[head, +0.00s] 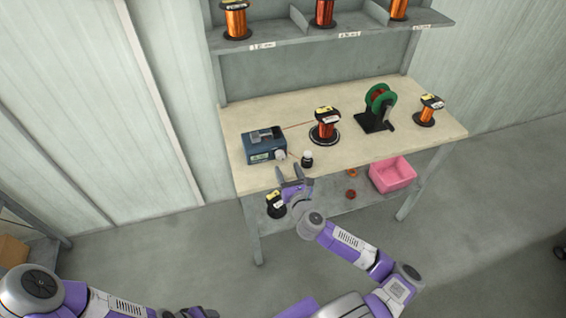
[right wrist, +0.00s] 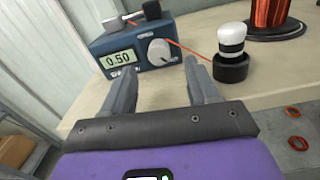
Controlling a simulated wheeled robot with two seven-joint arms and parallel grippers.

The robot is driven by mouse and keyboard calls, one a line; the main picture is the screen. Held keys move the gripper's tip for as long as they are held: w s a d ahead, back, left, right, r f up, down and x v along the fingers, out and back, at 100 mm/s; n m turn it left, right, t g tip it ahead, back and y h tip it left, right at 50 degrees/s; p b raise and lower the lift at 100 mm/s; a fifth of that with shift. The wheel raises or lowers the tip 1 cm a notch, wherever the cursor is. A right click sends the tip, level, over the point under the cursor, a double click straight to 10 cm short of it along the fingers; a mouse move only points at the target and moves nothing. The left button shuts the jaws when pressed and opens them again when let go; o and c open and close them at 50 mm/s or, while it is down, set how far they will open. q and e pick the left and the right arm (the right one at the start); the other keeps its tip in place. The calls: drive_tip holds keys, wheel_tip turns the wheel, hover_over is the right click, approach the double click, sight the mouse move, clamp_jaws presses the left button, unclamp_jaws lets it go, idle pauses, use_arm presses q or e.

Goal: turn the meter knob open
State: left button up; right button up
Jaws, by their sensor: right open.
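The blue meter (head: 264,146) stands at the left end of the workbench. In the right wrist view the meter (right wrist: 113,44) shows a display reading 0.50 and a pale round knob (right wrist: 160,51) on its front face. The knob also shows in the head view (head: 281,155). My right gripper (head: 293,174) is open and empty in front of the bench edge, short of the meter. In the right wrist view its two fingers (right wrist: 157,75) point toward the meter, with the knob beyond and between them, apart from both. My left gripper is not seen; only part of my left arm shows.
A small dark jar with a white top (right wrist: 231,52) stands right of the knob. A copper spool (head: 326,123) and a green-rimmed wheel (head: 380,103) stand farther right on the bench (head: 370,148). A pink bin (head: 392,174) sits on the lower shelf. An orange wire runs behind the knob.

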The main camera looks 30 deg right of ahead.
sight(281, 158)
drive_tip(key=x, duration=0.5)
drive_tip(key=shift+b, duration=0.3)
drive_tip(key=shift+a, duration=0.1)
drive_tip(key=c, duration=1)
drive_tip(key=shift+c, duration=0.2)
